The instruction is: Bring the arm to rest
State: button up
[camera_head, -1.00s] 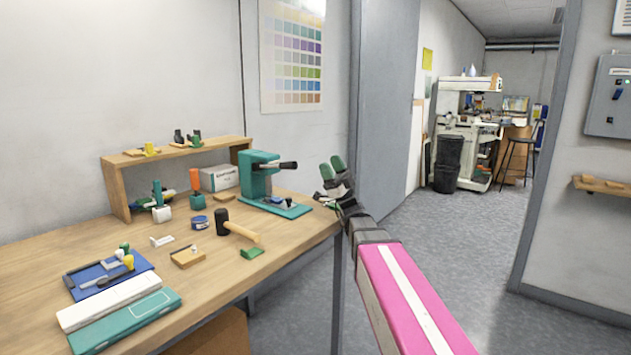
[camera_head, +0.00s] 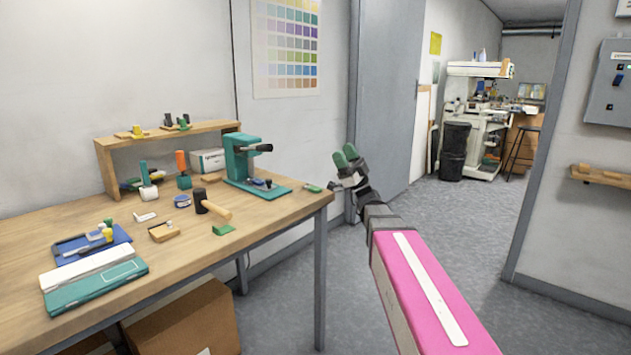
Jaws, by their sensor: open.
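My gripper (camera_head: 342,170) is at the end of my pink and white arm (camera_head: 425,290). Its dark fingers with green tips are spread apart, with nothing seen between them. It is beyond the right end of the wooden workbench (camera_head: 285,220), over the gap between the bench and the grey door. My arm reaches up from the lower right of the view.
A wooden shelf (camera_head: 105,168) stands at the back. A cardboard box (camera_head: 205,322) is under the bench. Grey floor (camera_head: 450,215) lies open to the right.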

jog(key=s+a+f+m+g+h, duration=0.1)
jog(key=s+a+f+m+h, duration=0.15)
jog(key=f+h, duration=0.45)
jog(key=s+a+f+m+g+h, duration=0.1)
jog(key=a+f+m+g+h, duration=0.2)
jog(key=f, duration=0.8)
jog(key=s+a+f+m+h, duration=0.2)
jog(key=f+m+h, duration=0.25)
jog(key=f, duration=0.45)
jog(key=s+d+f+m+g+h, duration=0.1)
jog(key=s+d+f+m+h, duration=0.4)
jog(key=f, duration=0.5)
jog(key=s+d+f+m+g+h, duration=0.1)
jog(key=s+d+f+m+h, duration=0.3)
jog(key=d+f+h, duration=0.6)
jog(key=d+f+m, duration=0.1)
jog(key=d, duration=0.1)
jog(key=shift+s+d+g, duration=0.3)
jog(key=shift+s+g, duration=0.1)
